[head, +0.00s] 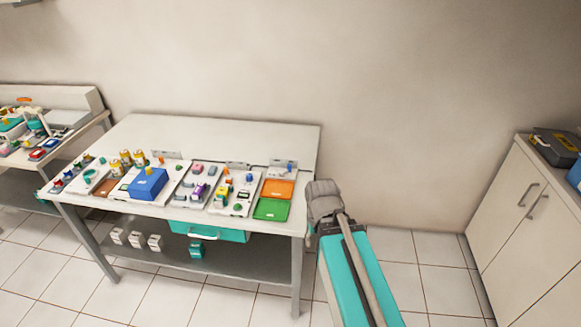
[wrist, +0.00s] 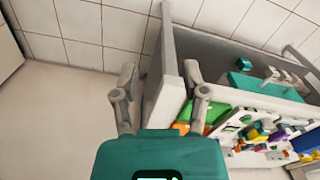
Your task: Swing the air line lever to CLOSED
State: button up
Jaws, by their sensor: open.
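My gripper (wrist: 159,74) shows in the wrist view with its two grey fingers spread apart and nothing between them. It is over the end of the white table, apart from the items on it. In the head view my arm reaches up beside the table's right end, and the fingers cannot be made out. I cannot tell for certain which part is the air line lever. Small upright fixtures stand along the back of the panels, one with an orange part (head: 161,159) and one with a blue part (head: 290,165). Their positions and labels are too small to read.
The white table (head: 225,130) holds a blue box (head: 148,184), an orange tray (head: 278,189), a green tray (head: 271,209) and several small coloured parts. A teal drawer (head: 209,232) hangs below. A cabinet (head: 520,210) stands right. The table's back strip is clear.

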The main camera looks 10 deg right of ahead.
notch_tip(320, 180, up, 6)
jog(key=m+p, duration=0.6)
jog(key=m, duration=0.4)
send_over(289, 165)
jog(key=shift+f, duration=0.2)
jog(key=shift+f+b, duration=0.1)
jog(key=shift+b, duration=0.2)
notch_tip(289, 165, down, 14)
jog(key=b, duration=1.3)
jog(key=shift+r, duration=0.2)
